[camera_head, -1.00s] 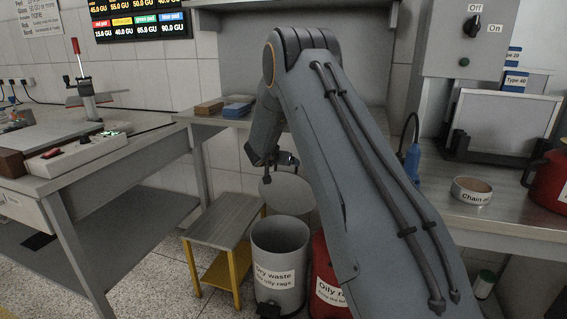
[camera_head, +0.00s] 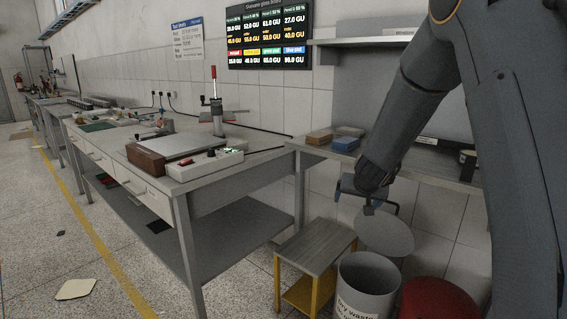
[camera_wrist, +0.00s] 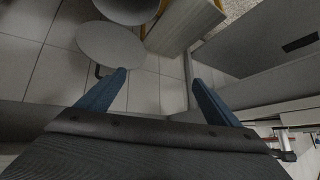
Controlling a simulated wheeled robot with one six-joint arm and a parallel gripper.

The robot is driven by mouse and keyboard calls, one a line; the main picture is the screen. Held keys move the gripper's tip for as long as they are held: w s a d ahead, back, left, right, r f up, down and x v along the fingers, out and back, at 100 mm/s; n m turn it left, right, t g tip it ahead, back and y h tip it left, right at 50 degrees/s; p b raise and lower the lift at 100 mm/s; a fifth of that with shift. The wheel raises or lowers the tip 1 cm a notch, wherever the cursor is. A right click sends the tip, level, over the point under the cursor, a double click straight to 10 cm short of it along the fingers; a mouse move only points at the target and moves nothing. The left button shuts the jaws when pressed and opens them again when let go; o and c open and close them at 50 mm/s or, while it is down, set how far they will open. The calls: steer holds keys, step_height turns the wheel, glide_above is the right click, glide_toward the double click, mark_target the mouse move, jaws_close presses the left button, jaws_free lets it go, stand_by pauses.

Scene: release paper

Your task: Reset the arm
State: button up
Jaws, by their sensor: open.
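My gripper (camera_head: 369,205) hangs above the open dry waste bin in the head view, partly hidden by my own arm. In the wrist view my gripper (camera_wrist: 160,88) shows two blue fingers spread wide apart with nothing between them. The grey bin (camera_head: 366,291) stands on the floor with its round lid (camera_head: 385,232) raised behind it. The lid also shows in the wrist view (camera_wrist: 110,46), beyond the left finger and apart from it.
A step stool (camera_head: 314,246) with yellow legs stands left of the bin. A red bin (camera_head: 440,300) is to its right. A workbench (camera_head: 175,187) with a paper-testing device is at left. Pads (camera_head: 345,143) lie on the back bench.

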steer(key=s+a+r+n+g+p, duration=0.1)
steer(key=s+g, duration=0.2)
steer(key=s, duration=1.1)
steer(key=s+a+r+n+g+p, duration=0.1)
steer(key=s+a+g+p, duration=0.1)
steer(key=s, duration=1.2)
steer(key=s+a+r+n+g+y+p, duration=0.1)
steer(key=s+g+p, duration=0.1)
steer(key=s, duration=1.2)
steer(key=shift+a+r+g, duration=0.35)
steer(key=shift+r+g, duration=0.05)
steer(key=shift+g, duration=0.4)
